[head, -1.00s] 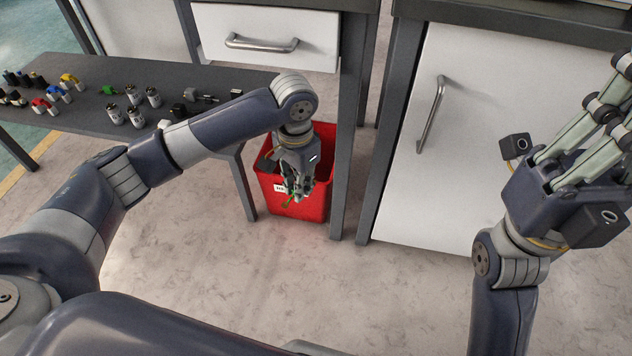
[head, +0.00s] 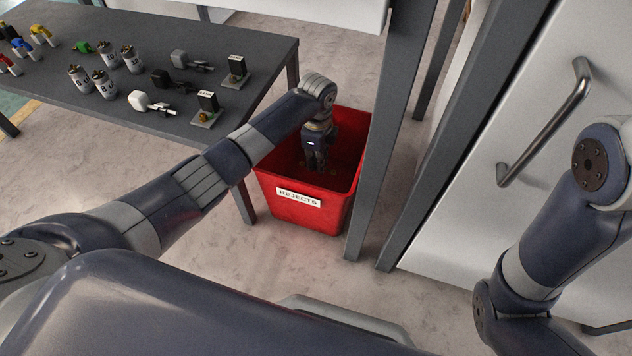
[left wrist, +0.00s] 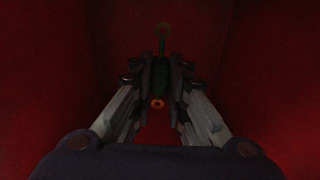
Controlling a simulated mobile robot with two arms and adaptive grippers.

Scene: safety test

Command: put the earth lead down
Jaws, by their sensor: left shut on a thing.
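My left gripper (head: 316,160) reaches down inside the red bin labelled REJECTS (head: 297,214), below its rim. In the left wrist view the fingers (left wrist: 159,80) are shut on a dark green piece, the earth lead (left wrist: 160,73), with an orange ring at its near end. Red bin walls surround it there, and the light is dim. In the head view the lead is hidden or too small to make out. My right arm shows at the right, but its gripper is out of view.
A dark table (head: 225,122) at the left bears several silver cans (head: 104,84), a green piece (head: 83,47), yellow, blue and red pieces, and grey, black and white connectors. A white cabinet door with a handle (head: 550,120) is at the right.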

